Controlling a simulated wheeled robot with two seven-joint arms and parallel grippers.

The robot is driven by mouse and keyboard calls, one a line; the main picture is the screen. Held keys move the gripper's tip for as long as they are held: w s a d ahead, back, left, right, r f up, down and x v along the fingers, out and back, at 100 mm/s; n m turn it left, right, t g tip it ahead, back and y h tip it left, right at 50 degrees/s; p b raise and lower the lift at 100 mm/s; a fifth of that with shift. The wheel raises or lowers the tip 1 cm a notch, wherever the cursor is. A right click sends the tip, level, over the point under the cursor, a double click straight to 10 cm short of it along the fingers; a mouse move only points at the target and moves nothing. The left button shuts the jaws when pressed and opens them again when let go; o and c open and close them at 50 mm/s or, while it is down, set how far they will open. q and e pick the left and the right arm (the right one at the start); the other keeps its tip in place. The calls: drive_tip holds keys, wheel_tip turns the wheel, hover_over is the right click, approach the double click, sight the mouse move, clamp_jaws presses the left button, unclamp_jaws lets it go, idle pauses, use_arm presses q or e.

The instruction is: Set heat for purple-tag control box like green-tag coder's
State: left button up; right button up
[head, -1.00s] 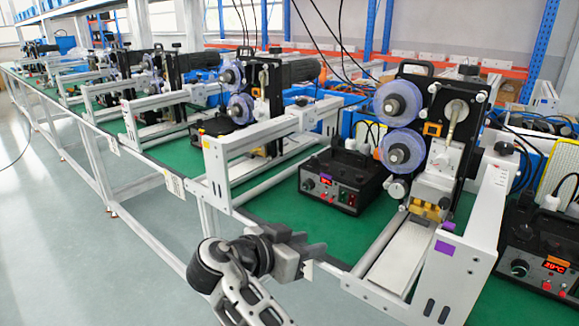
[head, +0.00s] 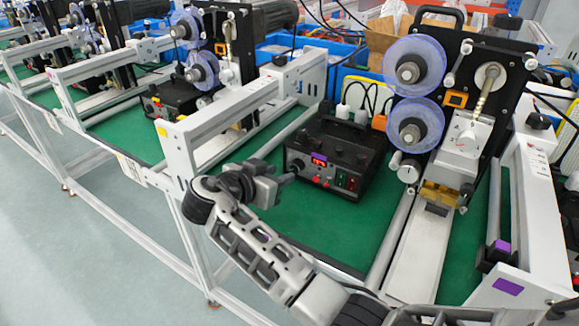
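The purple-tag coder stands at the right, with purple tags (head: 507,287) on its white frame and blue-violet film reels (head: 414,66). Its black control box (head: 340,150) sits on the green bench top to the left of it. The box's front has a small red lit display (head: 319,161), a knob (head: 298,164) at the display's left, small red buttons and lit switches; the digits are too small to read. My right gripper (head: 288,181) is just left of and in front of the box, pointing at it; its fingers overlap, so their gap is unclear. No green tag shows clearly. My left gripper is out of view.
A white frame rail (head: 225,112) of the neighbouring coder stands behind my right gripper. That coder's control box (head: 172,100) is at the upper left. Green bench top (head: 320,225) is bare before the purple-tag box. Blue bins (head: 350,65) stand behind. The aisle floor is clear.

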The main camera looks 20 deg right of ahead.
sight(294, 170)
drive_tip(key=x, duration=0.4)
drive_tip(key=shift+w+d, duration=0.2)
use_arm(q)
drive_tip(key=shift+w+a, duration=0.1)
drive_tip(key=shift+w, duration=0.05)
use_arm(e)
drive_tip(key=shift+w+d+f, duration=0.25)
drive_tip(key=shift+w+d, duration=0.05)
drive_tip(key=shift+d, duration=0.15)
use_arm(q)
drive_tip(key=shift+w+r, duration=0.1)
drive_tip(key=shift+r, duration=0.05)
use_arm(e)
drive_tip(key=c, duration=0.7)
drive_tip(key=shift+f, duration=0.15)
